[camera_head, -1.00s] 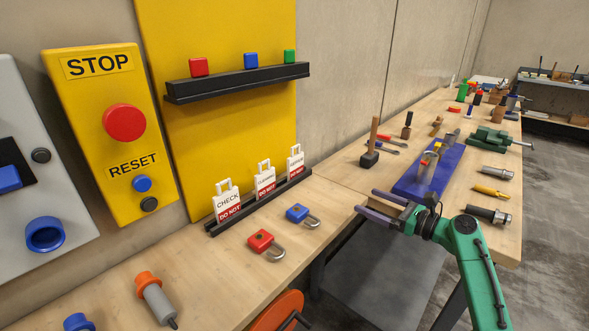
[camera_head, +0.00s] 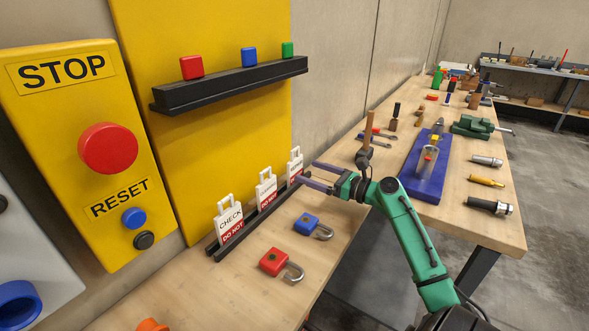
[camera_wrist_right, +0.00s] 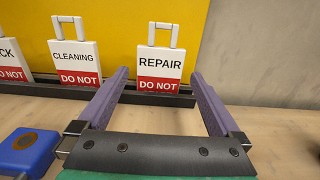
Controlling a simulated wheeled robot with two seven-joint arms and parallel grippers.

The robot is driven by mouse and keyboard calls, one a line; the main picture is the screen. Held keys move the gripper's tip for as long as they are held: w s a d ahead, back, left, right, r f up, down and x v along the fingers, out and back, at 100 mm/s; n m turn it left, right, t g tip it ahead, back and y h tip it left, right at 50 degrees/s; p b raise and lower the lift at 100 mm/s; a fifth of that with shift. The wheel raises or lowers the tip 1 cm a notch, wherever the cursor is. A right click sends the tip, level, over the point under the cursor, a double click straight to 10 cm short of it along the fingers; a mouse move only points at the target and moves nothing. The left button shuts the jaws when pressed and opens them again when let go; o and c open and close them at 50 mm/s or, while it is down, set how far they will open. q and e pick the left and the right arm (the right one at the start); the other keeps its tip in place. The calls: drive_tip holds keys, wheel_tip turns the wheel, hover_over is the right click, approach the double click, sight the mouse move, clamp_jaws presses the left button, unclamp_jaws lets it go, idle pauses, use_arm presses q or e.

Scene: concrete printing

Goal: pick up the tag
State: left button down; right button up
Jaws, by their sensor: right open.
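Three white and red tags with loop handles stand in a black rack (camera_head: 246,228) against the yellow panel. They are the CHECK tag (camera_head: 229,219), the CLEANING tag (camera_head: 266,190) and the REPAIR tag (camera_head: 295,163). In the right wrist view the REPAIR tag (camera_wrist_right: 160,64) stands ahead, between the lines of my fingers, and the CLEANING tag (camera_wrist_right: 75,56) is to its left. My right gripper (camera_head: 308,174) is open and empty, its fingertips close to the REPAIR tag. In the wrist view the right gripper (camera_wrist_right: 160,85) shows both purple fingers apart. My left gripper is out of view.
A red padlock (camera_head: 273,262) and a blue padlock (camera_head: 307,224) lie on the bench before the rack. A black shelf (camera_head: 230,86) with coloured blocks hangs above. A blue mat (camera_head: 426,165) and several tools lie on the farther bench.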

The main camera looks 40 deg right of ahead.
sight(297, 166)
drive_tip(key=x, duration=0.3)
drive_tip(key=p+x, duration=0.1)
drive_tip(key=x, duration=0.1)
drive_tip(key=shift+w+a+r, duration=0.15)
drive_tip(key=shift+w+r, duration=0.1)
drive_tip(key=shift+w, duration=0.1)
drive_tip(key=shift+w+f, duration=0.15)
drive_tip(key=shift+w, duration=0.15)
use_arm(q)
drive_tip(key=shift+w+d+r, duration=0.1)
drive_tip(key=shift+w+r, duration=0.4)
use_arm(e)
drive_tip(key=c, duration=1.1)
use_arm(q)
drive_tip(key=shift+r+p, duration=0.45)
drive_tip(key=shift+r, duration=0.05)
use_arm(e)
wheel_tip(297, 166, up, 10)
drive_tip(key=shift+r, duration=0.1)
